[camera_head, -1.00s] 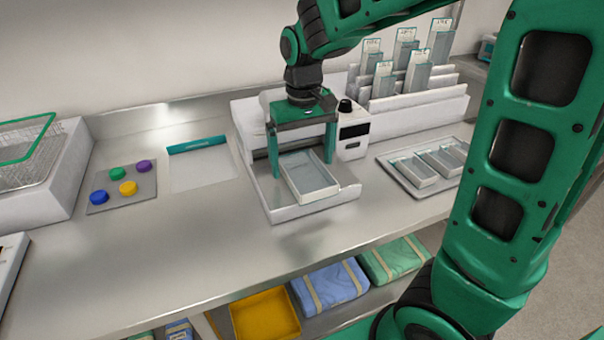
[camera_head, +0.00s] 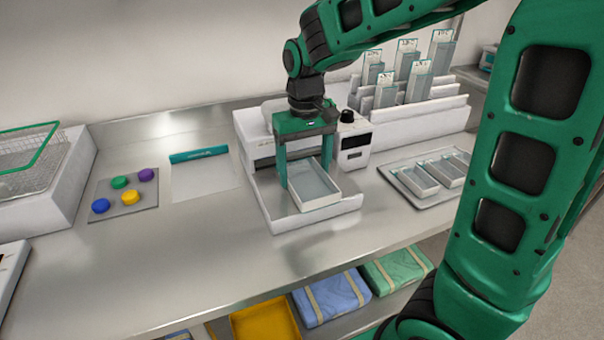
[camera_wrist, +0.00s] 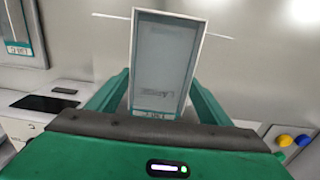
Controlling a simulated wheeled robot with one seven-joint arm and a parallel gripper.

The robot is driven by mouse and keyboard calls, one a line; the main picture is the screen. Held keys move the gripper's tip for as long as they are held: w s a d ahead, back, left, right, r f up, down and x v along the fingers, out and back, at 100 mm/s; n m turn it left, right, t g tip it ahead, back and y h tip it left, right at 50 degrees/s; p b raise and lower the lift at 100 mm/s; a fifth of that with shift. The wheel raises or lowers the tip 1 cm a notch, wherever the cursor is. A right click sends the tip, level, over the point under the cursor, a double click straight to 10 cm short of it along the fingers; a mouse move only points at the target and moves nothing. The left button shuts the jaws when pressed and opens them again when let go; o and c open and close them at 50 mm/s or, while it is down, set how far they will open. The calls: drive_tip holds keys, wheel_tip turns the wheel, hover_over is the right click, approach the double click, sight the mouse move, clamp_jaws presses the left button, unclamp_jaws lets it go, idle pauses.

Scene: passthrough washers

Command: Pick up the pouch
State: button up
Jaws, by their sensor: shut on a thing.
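A pale grey, white-edged pouch (camera_head: 316,186) is between the two green fingers of my gripper (camera_head: 305,174) in the head view. It is over the white shelf at the front of the white machine (camera_head: 360,198); I cannot tell whether it touches the shelf. In the wrist view the pouch (camera_wrist: 162,60) stands out lengthwise beyond the fingers, with a teal label strip at its near end. My gripper (camera_wrist: 158,98) is shut on it. The fingertips are partly hidden behind the pouch.
A tray (camera_head: 462,196) with several similar pouches lies to the right, and a rack (camera_head: 440,112) of upright pouches stands behind it. Coloured discs on a plate (camera_head: 105,188) and a wire basket (camera_head: 35,175) are at the left. The front counter (camera_head: 190,275) is bare.

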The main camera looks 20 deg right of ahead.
sight(305, 173)
wheel_tip(305, 173, up, 3)
drive_tip(key=shift+s, duration=0.15)
drive_tip(key=s, duration=1.7)
drive_tip(key=shift+s, duration=0.35)
drive_tip(key=shift+f, duration=0.1)
drive_tip(key=shift+a, duration=0.1)
